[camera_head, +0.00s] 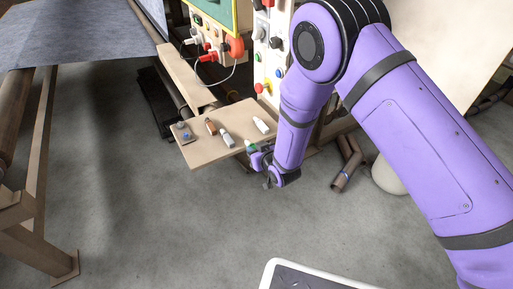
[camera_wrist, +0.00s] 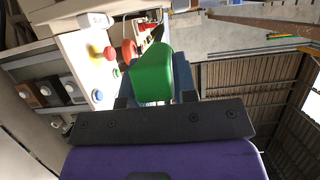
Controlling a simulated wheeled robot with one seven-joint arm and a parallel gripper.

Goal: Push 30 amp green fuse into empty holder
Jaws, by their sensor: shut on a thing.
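The green fuse (camera_wrist: 153,72) is held between the fingers of my gripper (camera_wrist: 155,92) in the wrist view. Its green body stands out beyond the fingertips, and its lower part is hidden between them. In the head view the green fuse (camera_head: 250,145) is a small patch at the tip of my gripper (camera_head: 259,158), beside the right front edge of the small wooden shelf. The fuse appears free of any holder. I cannot make out an empty holder in either view.
The wooden shelf (camera_head: 194,154) bears several small tubes and a small dark block (camera_head: 181,132). Behind stands a pale panel (camera_head: 262,60) with coloured buttons; it also shows in the wrist view (camera_wrist: 82,50). A box with red plugs (camera_head: 210,46) and white cables is left of it.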

